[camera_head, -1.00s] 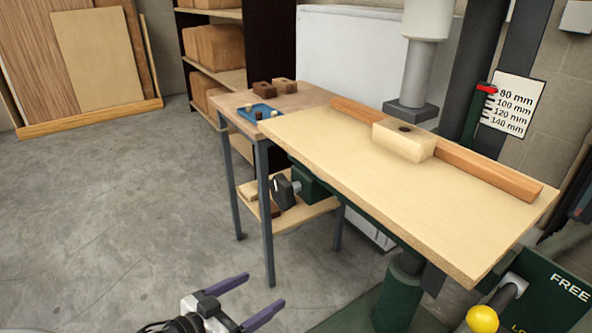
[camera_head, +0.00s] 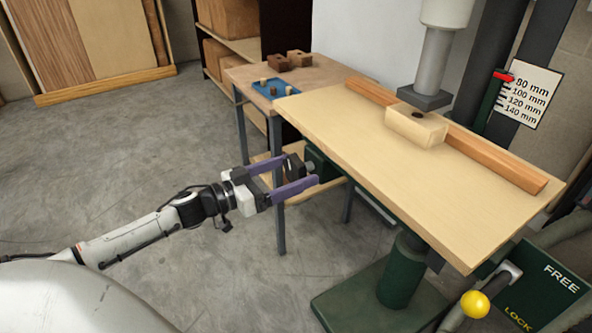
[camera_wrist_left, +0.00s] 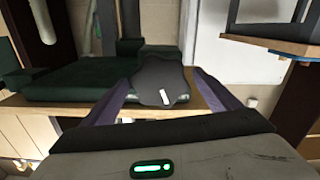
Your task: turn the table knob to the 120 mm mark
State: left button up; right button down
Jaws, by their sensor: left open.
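The table knob (camera_head: 294,164) is a dark lobed handle on a green housing under the left edge of the drill table (camera_head: 350,150). In the left wrist view the knob (camera_wrist_left: 160,78) shows a white mark pointing down and slightly right. My left gripper (camera_head: 300,171) is open, its purple fingers on either side of the knob; I cannot tell whether they touch it. The millimetre scale (camera_head: 526,95) is on the right, with marks from 80 to 140 mm. Its red pointer (camera_head: 503,76) sits near the 80 mm mark. My right gripper is not in view.
A wooden block (camera_head: 416,124) lies on the table against a wooden fence (camera_head: 490,156), under the spindle. A side table (camera_head: 240,75) with a blue tray (camera_head: 268,91) stands behind the knob. A yellow-balled lever (camera_head: 474,305) is at the front right. Floor at left is clear.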

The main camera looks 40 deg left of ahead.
pick_arm(q)
jog(key=shift+w+d, duration=0.3)
jog(key=shift+w, duration=0.3)
jog(key=c, duration=1)
jog(key=shift+m, duration=0.3)
